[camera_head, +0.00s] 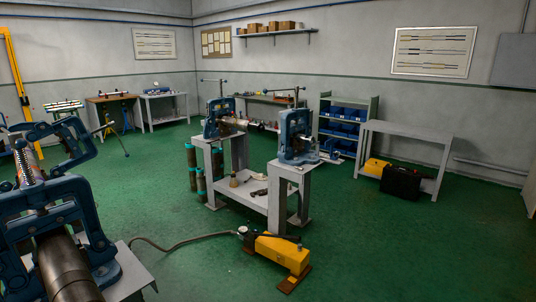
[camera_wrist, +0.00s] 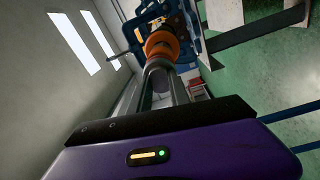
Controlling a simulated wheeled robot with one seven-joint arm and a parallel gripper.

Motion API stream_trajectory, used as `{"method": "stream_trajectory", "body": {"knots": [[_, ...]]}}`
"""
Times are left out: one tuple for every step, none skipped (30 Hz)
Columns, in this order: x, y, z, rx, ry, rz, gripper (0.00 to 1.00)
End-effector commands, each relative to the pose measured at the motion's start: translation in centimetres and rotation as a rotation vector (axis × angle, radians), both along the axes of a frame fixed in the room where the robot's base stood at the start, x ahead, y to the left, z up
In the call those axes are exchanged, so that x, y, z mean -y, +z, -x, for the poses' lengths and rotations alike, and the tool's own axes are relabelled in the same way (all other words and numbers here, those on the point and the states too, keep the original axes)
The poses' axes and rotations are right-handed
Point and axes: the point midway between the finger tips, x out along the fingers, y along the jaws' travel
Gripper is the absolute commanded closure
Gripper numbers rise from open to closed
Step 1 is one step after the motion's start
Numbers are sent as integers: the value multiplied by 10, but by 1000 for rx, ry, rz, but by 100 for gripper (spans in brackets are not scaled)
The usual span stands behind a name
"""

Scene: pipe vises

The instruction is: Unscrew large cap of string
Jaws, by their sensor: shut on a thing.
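In the wrist view, an orange round cap (camera_wrist: 163,43) sits at the end of my fingers, in front of a blue vise frame (camera_wrist: 190,14). My gripper (camera_wrist: 160,62) has a purple body and two grey metal fingers, and it is shut on the orange cap. The exact contact is small and partly hidden by the fingers. My gripper does not show clearly in the head view. There, a large blue vise (camera_head: 92,215) clamps a dark pipe (camera_head: 66,268) at the near left. Two smaller blue vises (camera_head: 218,118) (camera_head: 297,135) stand on a grey stand further off.
A yellow pump (camera_head: 282,252) with a hose lies on the green floor before the grey stand (camera_head: 250,198). A grey table (camera_head: 408,130) with a black case (camera_head: 401,184) under it stands at the right. The floor at the front right is clear.

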Motion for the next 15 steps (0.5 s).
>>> {"method": "stream_trajectory", "body": {"knots": [[-1,-1,2,-1,3,1,100],[-1,-1,2,-1,3,1,100],[-1,-1,2,-1,3,1,100],[-1,-1,2,-1,3,1,100],[-1,-1,2,-1,3,1,100],[0,-1,2,-1,3,1,100],[0,-1,3,-1,3,1,100],[0,-1,3,-1,3,1,100],[1,-1,4,-1,3,1,100],[1,-1,4,-1,3,1,100],[2,-1,4,-1,3,2,100],[2,-1,5,-1,3,2,100],[3,-1,5,-1,4,2,100],[3,-1,6,-1,4,2,100],[4,-2,6,-1,4,2,100]]}}
